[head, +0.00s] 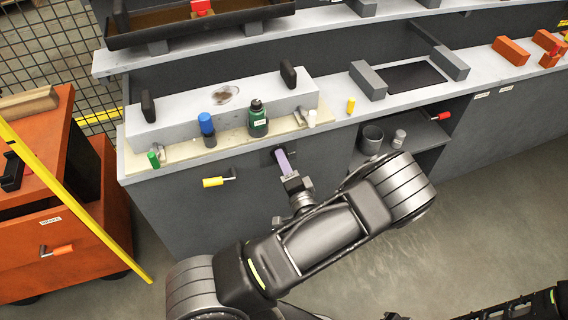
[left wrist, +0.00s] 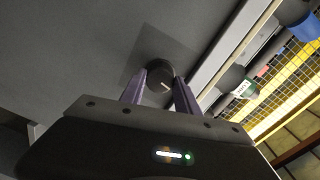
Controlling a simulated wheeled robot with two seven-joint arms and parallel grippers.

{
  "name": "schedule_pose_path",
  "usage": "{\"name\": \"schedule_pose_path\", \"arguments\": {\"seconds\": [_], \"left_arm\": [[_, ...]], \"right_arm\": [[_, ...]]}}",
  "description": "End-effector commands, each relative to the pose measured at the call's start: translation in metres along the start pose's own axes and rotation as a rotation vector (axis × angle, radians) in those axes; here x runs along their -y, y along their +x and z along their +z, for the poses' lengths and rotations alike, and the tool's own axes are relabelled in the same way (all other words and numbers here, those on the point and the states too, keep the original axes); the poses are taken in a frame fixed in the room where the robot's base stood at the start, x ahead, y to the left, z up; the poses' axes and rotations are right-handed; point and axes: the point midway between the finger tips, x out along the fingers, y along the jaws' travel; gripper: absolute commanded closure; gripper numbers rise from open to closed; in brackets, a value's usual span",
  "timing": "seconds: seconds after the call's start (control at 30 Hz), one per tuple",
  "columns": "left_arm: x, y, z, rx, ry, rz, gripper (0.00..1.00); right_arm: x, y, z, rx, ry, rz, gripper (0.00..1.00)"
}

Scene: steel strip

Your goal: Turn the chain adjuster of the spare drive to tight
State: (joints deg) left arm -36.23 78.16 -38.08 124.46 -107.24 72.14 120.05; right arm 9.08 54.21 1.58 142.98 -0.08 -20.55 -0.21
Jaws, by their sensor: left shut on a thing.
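A dark round knob (left wrist: 158,75) with a pale pointer line, probably the chain adjuster, sits on a dark square plate on the grey cabinet front. My left gripper (left wrist: 160,88) has its two purple fingers on either side of the knob, shut on it. In the head view the left gripper (head: 282,162) reaches the plate (head: 267,156) just below the bench edge, and its fingers hide the knob there. No readable tight mark shows. Part of my right arm shows at the lower right; its gripper cannot be made out.
A yellow-handled lever (head: 214,182) is left of the gripper on the cabinet front. Above stand a blue-capped bottle (head: 207,128) and a green bottle (head: 258,122). An open shelf (head: 415,150) with a red-handled lever (head: 440,117) is right. An orange cabinet (head: 85,220) stands left.

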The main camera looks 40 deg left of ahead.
Motion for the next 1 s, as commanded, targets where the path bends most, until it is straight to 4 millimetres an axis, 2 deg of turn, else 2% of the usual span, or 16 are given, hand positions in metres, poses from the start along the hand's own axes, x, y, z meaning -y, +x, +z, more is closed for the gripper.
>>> {"name": "schedule_pose_path", "arguments": {"seconds": [0.33,0.83,0.87,1.0], "left_arm": [[-0.0004,0.0004,0.0006,-0.007,-0.171,-0.001,1.00],[0.0001,0.0003,0.0001,-0.008,-0.199,0.000,1.00],[0.0001,0.0003,0.0002,-0.008,-0.199,0.000,0.61],[0.0001,0.0003,0.0002,-0.008,-0.198,-0.001,0.50]], "right_arm": [[-0.0026,0.0067,0.0001,0.000,0.000,0.000,1.00],[-0.0027,0.0070,0.0001,0.000,0.000,0.000,1.00],[-0.0027,0.0070,0.0001,0.000,0.000,0.000,1.00],[-0.0027,0.0070,0.0001,0.000,0.000,0.000,1.00]]}}
